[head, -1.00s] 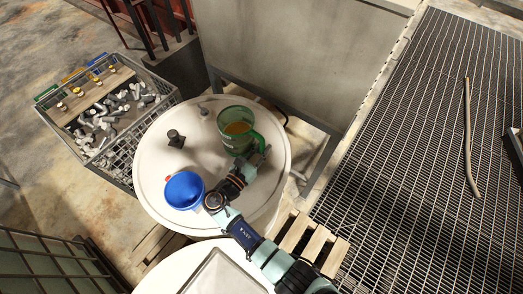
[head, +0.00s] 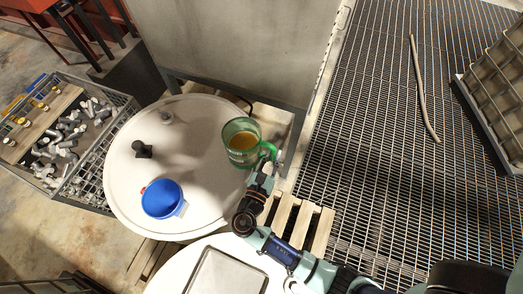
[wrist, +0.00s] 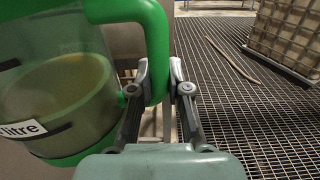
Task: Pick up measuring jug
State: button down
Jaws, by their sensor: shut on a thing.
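The measuring jug (head: 241,133) is clear green with a green handle and holds an amber liquid. In the head view it is at the right edge of the white drum top. In the wrist view the jug (wrist: 70,95) fills the left side, upright, with part of a "litre" label showing. My gripper (wrist: 160,82) is shut on the jug's handle (wrist: 158,45), one finger on each side. In the head view my gripper (head: 266,165) is at the handle, on the jug's lower right. I cannot tell whether the jug's base touches the drum.
A blue cup (head: 162,199) and a dark fitting (head: 142,149) stand on the white drum top (head: 195,120). A metal tray (head: 225,274) lies on a nearer drum. A wire crate of pipe parts (head: 65,150) is at left. Open grating (head: 380,120) spreads to the right.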

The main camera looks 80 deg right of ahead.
jog(key=shift+s+a+r, duration=0.1)
jog(key=shift+s+a, duration=0.15)
jog(key=shift+s, duration=0.55)
jog(key=shift+s+a, duration=0.2)
jog(key=shift+s, duration=0.55)
